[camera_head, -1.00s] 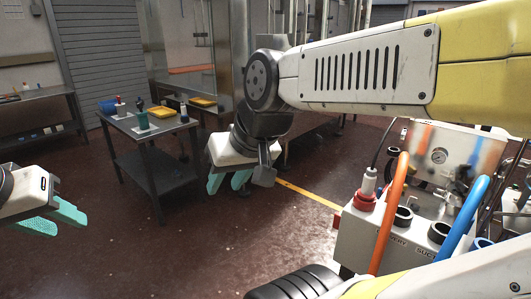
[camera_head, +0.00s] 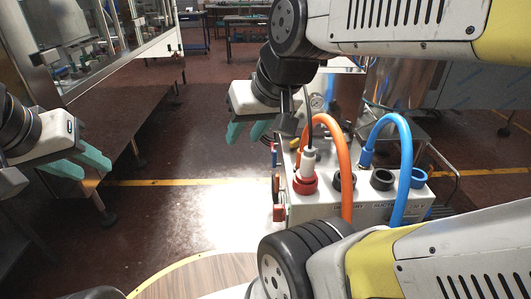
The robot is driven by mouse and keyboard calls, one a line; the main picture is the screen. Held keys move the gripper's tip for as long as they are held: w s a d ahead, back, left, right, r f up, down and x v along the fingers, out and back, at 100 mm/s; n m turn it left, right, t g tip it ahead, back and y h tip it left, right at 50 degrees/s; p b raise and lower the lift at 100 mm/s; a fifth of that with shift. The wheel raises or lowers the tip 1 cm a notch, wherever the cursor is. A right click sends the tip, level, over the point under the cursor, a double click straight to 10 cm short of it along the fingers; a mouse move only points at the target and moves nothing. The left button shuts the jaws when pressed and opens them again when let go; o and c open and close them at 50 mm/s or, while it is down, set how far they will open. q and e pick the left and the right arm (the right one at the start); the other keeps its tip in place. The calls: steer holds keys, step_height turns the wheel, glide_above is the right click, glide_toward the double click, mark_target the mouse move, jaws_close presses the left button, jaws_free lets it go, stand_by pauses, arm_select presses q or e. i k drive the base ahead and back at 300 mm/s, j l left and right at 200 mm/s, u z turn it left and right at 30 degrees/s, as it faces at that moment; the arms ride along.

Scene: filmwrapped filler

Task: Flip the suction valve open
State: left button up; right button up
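A white machine box (camera_head: 340,209) stands at the centre right, with dark lettering on its front, partly legible as "SUCT". An orange hose (camera_head: 343,165) and a blue hose (camera_head: 404,150) arch over its top ports. I cannot make out the suction valve for certain; my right arm and the hoses cover part of the machine. My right gripper (camera_head: 247,131) hangs in the air left of the box, teal fingers apart and empty. My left gripper (camera_head: 82,164) is at the far left, its teal fingers apart and empty, far from the box.
A red-collared plug (camera_head: 305,180) and dark round ports (camera_head: 382,179) sit on the box top. A steel bench (camera_head: 110,105) stands at the left. A large steel vessel (camera_head: 400,88) is behind the box. Red-brown floor with a yellow line (camera_head: 175,182) is clear between.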

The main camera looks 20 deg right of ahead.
mark_target(274, 164)
steer(key=i+z, duration=0.25)
steer(key=z, duration=0.15)
steer(key=i+j+z, duration=0.15)
steer(key=z, duration=0.2)
steer(key=i+j+z, duration=0.2)
steer(key=z, duration=0.2)
steer(key=j+z, duration=0.1)
steer(key=j, duration=0.65)
steer(key=i+j+z, duration=0.1)
steer(key=j, duration=0.25)
steer(key=i+j+z, duration=0.15)
steer(key=j, duration=0.2)
steer(key=i+j+z, duration=0.1)
steer(key=j, duration=0.25)
steer(key=i+j+z, duration=0.15)
steer(key=i, duration=0.35)
steer(key=i+j+z, duration=0.15)
steer(key=i+j, duration=0.25)
steer(key=i, duration=0.05)
